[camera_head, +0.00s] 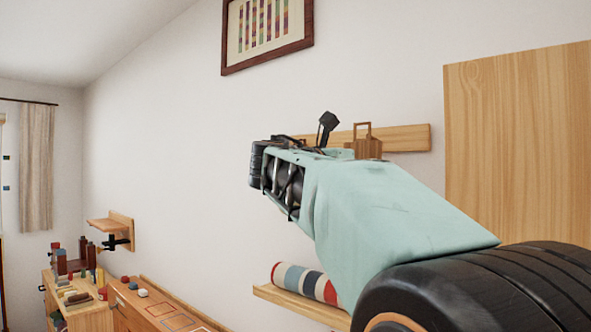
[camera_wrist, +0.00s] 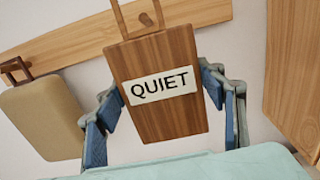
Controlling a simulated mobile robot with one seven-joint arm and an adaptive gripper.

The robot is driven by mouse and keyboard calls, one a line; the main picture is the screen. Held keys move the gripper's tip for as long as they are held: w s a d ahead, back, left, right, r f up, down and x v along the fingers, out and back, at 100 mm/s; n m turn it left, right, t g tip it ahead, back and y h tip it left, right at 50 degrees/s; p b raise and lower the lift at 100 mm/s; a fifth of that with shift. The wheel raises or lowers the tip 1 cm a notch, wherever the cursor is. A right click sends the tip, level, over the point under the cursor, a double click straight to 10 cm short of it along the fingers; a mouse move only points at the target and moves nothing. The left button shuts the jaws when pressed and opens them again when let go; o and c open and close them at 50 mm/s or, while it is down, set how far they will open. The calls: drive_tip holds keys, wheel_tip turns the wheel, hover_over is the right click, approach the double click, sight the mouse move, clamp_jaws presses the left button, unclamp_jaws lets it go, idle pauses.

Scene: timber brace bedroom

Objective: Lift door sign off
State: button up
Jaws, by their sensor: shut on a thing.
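The door sign (camera_wrist: 158,52) is a brown wooden board with a pale plate reading QUIET and a wooden loop (camera_wrist: 120,18) on top. It hangs tilted in the wrist view. My gripper (camera_wrist: 161,94) has its blue-padded fingers on both side edges of the sign, shut on it. The loop lies in front of the wooden wall rail (camera_wrist: 60,42), and a small peg end (camera_wrist: 146,19) shows inside it. In the head view, the sign's top and loop (camera_head: 367,148) show above my arm at the rail (camera_head: 408,138); the rest is hidden.
A tan board (camera_wrist: 42,118) with a dark loop hangs left of the sign in the wrist view. A large wooden panel (camera_head: 520,140) stands right. A shelf (camera_head: 290,302) with a striped roll (camera_head: 306,283) is below my arm. A framed picture (camera_head: 267,35) hangs above.

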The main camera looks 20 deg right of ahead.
drive_tip(key=shift+v, duration=1.65)
drive_tip(key=shift+r, duration=0.15)
